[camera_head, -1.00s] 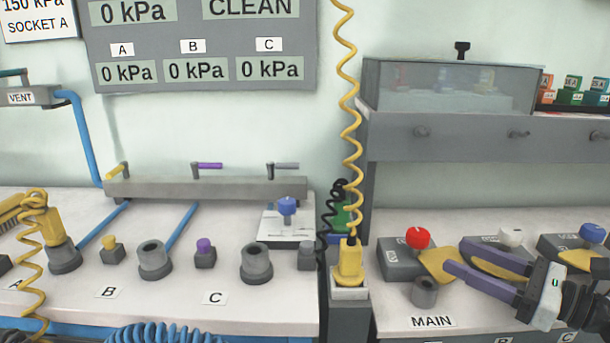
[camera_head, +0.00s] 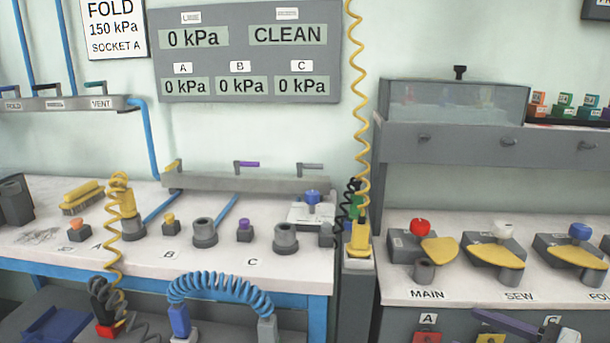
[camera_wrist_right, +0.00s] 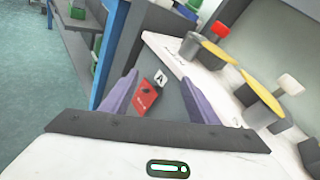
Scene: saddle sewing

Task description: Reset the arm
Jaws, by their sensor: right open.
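My right gripper (camera_head: 482,318) shows at the bottom right of the head view, low in front of the right bench and partly cut off by the frame edge. In the right wrist view its two purple fingers (camera_wrist_right: 160,78) are spread apart with nothing between them. Beyond them is a red block (camera_wrist_right: 145,98) on the grey bench front, under an "A" label. The red knob (camera_head: 420,226), white knob (camera_head: 502,229) and blue knob (camera_head: 581,231) stand on the bench with yellow paddles beside them, clear of the gripper. My left gripper is not in view.
A grey post with a yellow plug (camera_head: 360,238) stands between the benches. The left bench (camera_head: 290,265) holds several sockets and small knobs. Coiled hoses (camera_head: 222,283) hang at its front. A clear-lidded case (camera_head: 455,103) sits on the shelf. Open floor (camera_wrist_right: 50,110) shows left in the wrist view.

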